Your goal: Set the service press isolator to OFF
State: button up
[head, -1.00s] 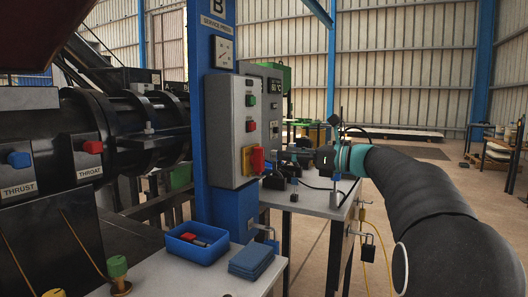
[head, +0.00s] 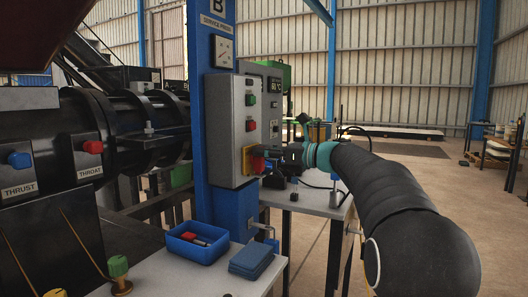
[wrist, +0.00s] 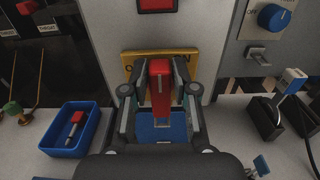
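The isolator is a red handle (wrist: 160,88) on a yellow plate (wrist: 131,61), low on the grey press control box (head: 236,115). In the wrist view the handle stands out towards me, and its top covers the middle of the plate's lettering; an N shows at the right end. In the head view the red handle (head: 257,165) is partly behind my gripper (head: 273,161). In the wrist view my gripper's fingers (wrist: 160,75) are on either side of the handle. They look open around it; I cannot make out firm contact.
A red button (wrist: 156,4) sits above the plate. A blue tray (head: 200,243) with a red-ended tool and a stack of blue cloths (head: 251,260) lie on the bench below. A blue knob (wrist: 271,17) is on the panel to the right.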

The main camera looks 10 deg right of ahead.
aim_at(248, 161)
grip_shut()
jog(key=shift+n, duration=0.3)
jog(key=n, duration=0.1)
jog(key=n+b, duration=0.2)
jog(key=shift+s+a+f+n, duration=0.2)
jog(key=shift+s+a+n, duration=0.1)
jog(key=shift+s, duration=0.1)
jog(key=n+b, duration=0.2)
jog(key=n, duration=0.1)
jog(key=n+b, duration=0.1)
jog(key=shift+s+a+f+n+b, duration=0.2)
jog(key=shift+s+f+n+b, duration=0.1)
jog(key=shift+s+f+b, duration=0.1)
jog(key=n+b, duration=0.1)
jog(key=n, duration=0.1)
jog(key=n+b, duration=0.2)
jog(key=shift+s+a+f+n+b, duration=0.2)
jog(key=shift+f+n+b, duration=0.1)
jog(key=shift+f, duration=0.1)
jog(key=shift+s+f+n+b, duration=0.1)
jog(key=shift+f+n+b, duration=0.1)
jog(key=shift+n+b, duration=0.8)
jog(key=shift+f+n+b, duration=0.15)
jog(key=shift+n+b, duration=0.5)
jog(key=shift+n, duration=0.55)
